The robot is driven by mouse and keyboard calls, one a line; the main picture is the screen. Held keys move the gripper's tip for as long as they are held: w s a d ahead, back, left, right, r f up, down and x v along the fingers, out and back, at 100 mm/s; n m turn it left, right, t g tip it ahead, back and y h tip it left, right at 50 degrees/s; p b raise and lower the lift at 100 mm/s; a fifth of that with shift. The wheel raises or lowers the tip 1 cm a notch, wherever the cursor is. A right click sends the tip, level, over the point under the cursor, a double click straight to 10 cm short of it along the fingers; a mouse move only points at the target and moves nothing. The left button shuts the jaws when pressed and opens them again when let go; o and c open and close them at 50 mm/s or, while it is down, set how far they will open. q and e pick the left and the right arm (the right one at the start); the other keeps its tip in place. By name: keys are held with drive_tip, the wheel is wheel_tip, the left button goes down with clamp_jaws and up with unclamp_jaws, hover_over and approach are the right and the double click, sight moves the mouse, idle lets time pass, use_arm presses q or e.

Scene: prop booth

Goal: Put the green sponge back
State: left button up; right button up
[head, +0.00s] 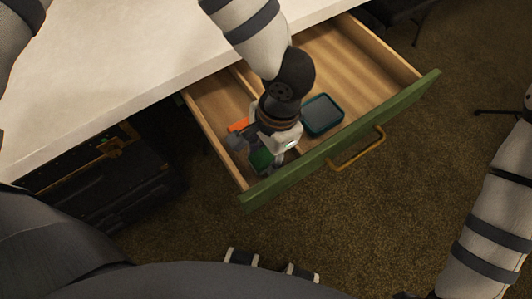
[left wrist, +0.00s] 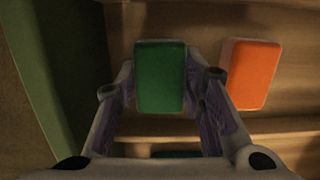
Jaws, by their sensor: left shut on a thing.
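The green sponge (head: 261,160) is a small green block. In the left wrist view the sponge (left wrist: 160,76) stands between the two fingers. My left gripper (head: 268,158) points down into the open drawer (head: 345,148) and is shut on the sponge. The sponge is in or just over the drawer's left compartment, near the front panel. I cannot tell whether it touches the drawer floor. The gripper and wrist hide part of this compartment. My right arm comes in at the right edge of the head view; its gripper is out of view.
An orange block (head: 238,125) lies in the left compartment, close beside the sponge in the left wrist view (left wrist: 252,74). A teal tray (head: 323,115) sits in the right compartment, past the wooden divider (head: 240,76). The white tabletop (head: 130,60) overhangs the drawer's back.

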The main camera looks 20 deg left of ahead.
use_arm(q)
drive_tip(key=shift+f, duration=0.15)
drive_tip(key=o, duration=0.9)
drive_tip(key=shift+s, duration=0.1)
drive_tip(key=shift+o, duration=0.2)
use_arm(e)
drive_tip(key=shift+s, duration=0.1)
use_arm(q)
drive_tip(key=shift+r, duration=0.35)
wheel_tip(320, 180, up, 12)
drive_tip(key=w+d, duration=0.1)
drive_tip(key=shift+w+f+p, duration=0.15)
drive_tip(key=shift+w+p, duration=0.1)
drive_tip(key=shift+p, duration=0.2)
use_arm(e)
drive_tip(key=shift+w+r+t, duration=0.3)
drive_tip(key=shift+w+r, duration=0.3)
drive_tip(key=shift+w, duration=0.05)
use_arm(q)
drive_tip(key=shift+d, duration=0.1)
